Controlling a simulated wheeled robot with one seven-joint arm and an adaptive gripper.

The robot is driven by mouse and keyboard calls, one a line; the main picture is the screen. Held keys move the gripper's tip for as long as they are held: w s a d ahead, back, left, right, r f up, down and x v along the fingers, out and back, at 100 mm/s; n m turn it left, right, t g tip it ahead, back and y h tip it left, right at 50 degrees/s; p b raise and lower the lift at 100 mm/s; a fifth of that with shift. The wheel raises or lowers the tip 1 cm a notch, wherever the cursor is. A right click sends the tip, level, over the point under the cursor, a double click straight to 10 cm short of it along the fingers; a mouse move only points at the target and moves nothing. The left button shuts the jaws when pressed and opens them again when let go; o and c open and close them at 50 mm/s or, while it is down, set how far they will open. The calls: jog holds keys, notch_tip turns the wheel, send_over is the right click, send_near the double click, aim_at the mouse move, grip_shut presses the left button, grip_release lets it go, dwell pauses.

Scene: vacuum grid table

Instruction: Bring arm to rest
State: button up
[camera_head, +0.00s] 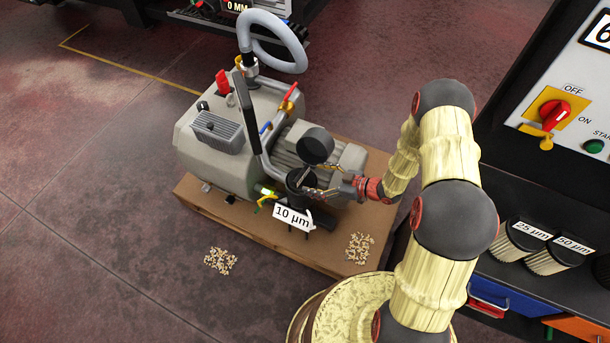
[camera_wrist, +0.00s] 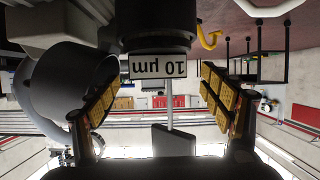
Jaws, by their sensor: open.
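My gripper (camera_head: 318,191) is open beside the grey vacuum pump (camera_head: 220,160), close to a dark cylindrical part (camera_head: 301,182) of it. A white "10 µm" label (camera_head: 292,217) hangs just below that part. In the wrist view, my gripper's yellow-padded fingers (camera_wrist: 160,70) stand apart on either side of the same label (camera_wrist: 157,68), which appears upside down. A dark round body (camera_wrist: 155,25) is beyond the label. I see nothing held between the fingers. Whether a fingertip touches the pump I cannot tell. My arm is stretched out from the lower right.
The pump stands on a brown wooden base (camera_head: 265,240). A grey hose (camera_head: 275,45) loops above it. A control cabinet (camera_head: 560,190) with a red switch (camera_head: 554,112) and labelled 25 µm (camera_head: 521,240) and 50 µm (camera_head: 560,255) filters is at right. Open floor lies at left.

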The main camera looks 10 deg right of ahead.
jog(key=shift+s+d+r, duration=0.25)
jog(key=shift+s+d, duration=0.05)
jog(key=shift+d, duration=0.2)
